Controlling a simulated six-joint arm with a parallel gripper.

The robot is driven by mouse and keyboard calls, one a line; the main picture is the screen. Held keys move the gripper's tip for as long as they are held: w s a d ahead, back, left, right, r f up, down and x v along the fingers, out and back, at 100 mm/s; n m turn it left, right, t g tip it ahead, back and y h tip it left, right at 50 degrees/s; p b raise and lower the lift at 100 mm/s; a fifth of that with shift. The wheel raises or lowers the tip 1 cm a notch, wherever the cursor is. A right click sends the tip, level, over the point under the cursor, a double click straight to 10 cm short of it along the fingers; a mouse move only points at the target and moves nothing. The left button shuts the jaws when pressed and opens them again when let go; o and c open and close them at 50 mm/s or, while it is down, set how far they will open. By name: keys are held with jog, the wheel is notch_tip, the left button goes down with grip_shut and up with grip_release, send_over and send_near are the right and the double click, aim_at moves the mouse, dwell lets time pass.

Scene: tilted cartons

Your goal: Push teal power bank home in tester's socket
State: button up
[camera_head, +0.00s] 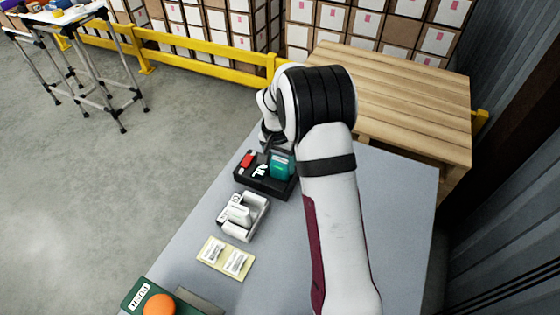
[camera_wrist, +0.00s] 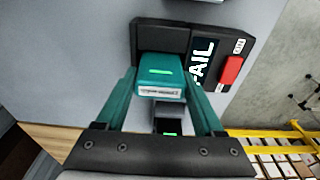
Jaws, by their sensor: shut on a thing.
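The teal power bank (camera_wrist: 163,72) stands upright at the socket end of the black tester (camera_wrist: 218,45), with a lit green strip on top. My gripper (camera_wrist: 162,84) is shut on the power bank, one finger on each side. How deep its lower end sits in the socket is hidden. The tester's screen shows letters that read as "FAIL" (camera_wrist: 203,60), beside a red block (camera_wrist: 231,70). In the head view the power bank (camera_head: 281,164) rises above the tester (camera_head: 262,186), with my arm covering the area just right of it.
On the grey table a white holder (camera_head: 243,215) stands in front of the tester. A yellow card (camera_head: 226,258) with two labelled pieces lies nearer, then a green box with an orange dome (camera_head: 159,304). A wooden pallet-like top (camera_head: 400,95) is behind. The table's right side looks clear.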

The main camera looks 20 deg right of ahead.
jog(key=shift+f, duration=0.45)
dwell(0.6)
jog(key=o, duration=1.3)
jog(key=shift+c, duration=1.6)
jog(key=shift+r, duration=0.15)
notch_tip(320, 180, up, 7)
jog(key=shift+r, duration=0.4)
